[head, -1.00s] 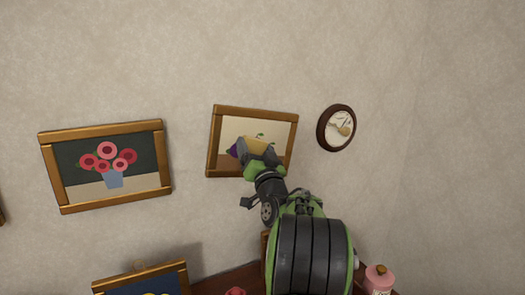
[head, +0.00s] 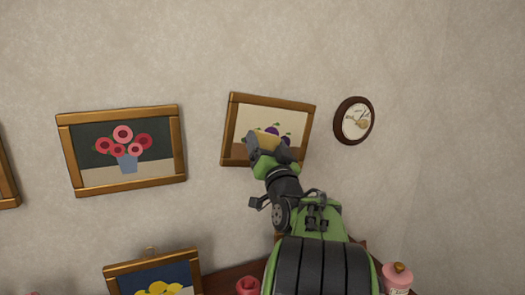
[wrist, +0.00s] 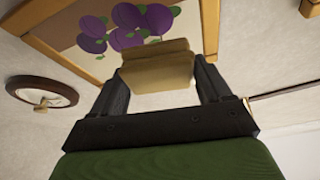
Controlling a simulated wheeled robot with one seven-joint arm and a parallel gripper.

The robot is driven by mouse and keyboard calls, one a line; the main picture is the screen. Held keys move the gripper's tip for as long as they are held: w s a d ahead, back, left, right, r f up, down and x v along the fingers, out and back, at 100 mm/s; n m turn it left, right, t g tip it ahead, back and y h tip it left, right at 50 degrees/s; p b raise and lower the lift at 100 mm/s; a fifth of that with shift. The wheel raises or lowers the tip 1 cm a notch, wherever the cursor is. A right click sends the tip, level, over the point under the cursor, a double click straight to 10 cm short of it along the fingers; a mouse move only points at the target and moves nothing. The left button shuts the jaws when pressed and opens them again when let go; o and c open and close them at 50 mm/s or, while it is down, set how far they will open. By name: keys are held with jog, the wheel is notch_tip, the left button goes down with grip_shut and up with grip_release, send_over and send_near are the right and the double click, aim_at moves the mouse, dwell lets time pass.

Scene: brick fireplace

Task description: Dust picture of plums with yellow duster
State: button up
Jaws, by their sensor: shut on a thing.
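The picture of plums (head: 293,112) hangs on the wall in a wooden frame, tilted slightly, right of centre in the head view. Its purple plums (wrist: 125,37) show large in the wrist view. My gripper (head: 262,143) is in front of the picture's lower left part and hides some of it. It is shut on the yellow duster (wrist: 157,68), a tan-yellow block between the two fingers. The duster overlaps the lower part of the picture; I cannot tell whether it touches the surface.
Below are another framed picture (head: 155,275), a red object (head: 248,286) and a pink bottle (head: 397,279). The wall above is clear.

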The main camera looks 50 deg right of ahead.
jog(key=shift+s+a+b, duration=0.3)
jog(key=shift+s+a, duration=0.1)
jog(key=shift+s, duration=0.3)
jog(key=s+b, duration=0.1)
jog(key=s+a+b, duration=0.1)
jog(key=b, duration=0.1)
jog(key=shift+s+a+f, duration=0.1)
jog(key=shift+s+a, duration=0.25)
